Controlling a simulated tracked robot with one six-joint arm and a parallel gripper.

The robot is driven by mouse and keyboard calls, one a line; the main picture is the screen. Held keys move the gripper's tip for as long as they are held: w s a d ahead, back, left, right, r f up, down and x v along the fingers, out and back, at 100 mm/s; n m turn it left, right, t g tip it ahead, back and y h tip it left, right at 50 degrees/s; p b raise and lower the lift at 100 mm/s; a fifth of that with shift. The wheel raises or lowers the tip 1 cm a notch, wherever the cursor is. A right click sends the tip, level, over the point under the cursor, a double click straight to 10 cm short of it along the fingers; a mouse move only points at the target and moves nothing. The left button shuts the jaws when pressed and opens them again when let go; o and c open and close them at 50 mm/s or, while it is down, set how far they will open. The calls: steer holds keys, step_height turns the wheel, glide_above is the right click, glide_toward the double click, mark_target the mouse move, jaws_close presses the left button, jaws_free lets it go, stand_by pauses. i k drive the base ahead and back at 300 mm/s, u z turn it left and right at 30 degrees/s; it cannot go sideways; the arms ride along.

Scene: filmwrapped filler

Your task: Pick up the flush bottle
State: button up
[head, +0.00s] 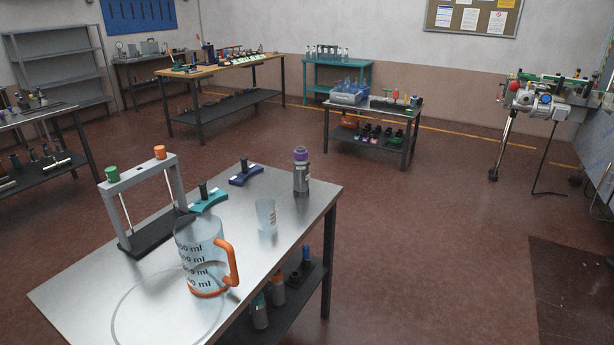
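A dark grey bottle with a purple cap (301,172) stands upright on the near metal table (255,305), close to its far right corner. It has a pale band and is the only bottle on that tabletop; no readable label confirms it as the flush bottle. Other bottles (259,312) stand on the table's lower shelf, partly hidden by the tabletop. My gripper is not in view.
A clear measuring jug with an orange handle (205,258), a small clear cup (266,215), a grey frame (140,180), a teal holder (208,199) and a dark blue holder (245,174) share the near tabletop. Open floor (430,240) lies to its right.

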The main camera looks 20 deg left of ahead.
mark_target(301, 190)
steer(key=i, duration=2.65)
steer(key=u, duration=2.6)
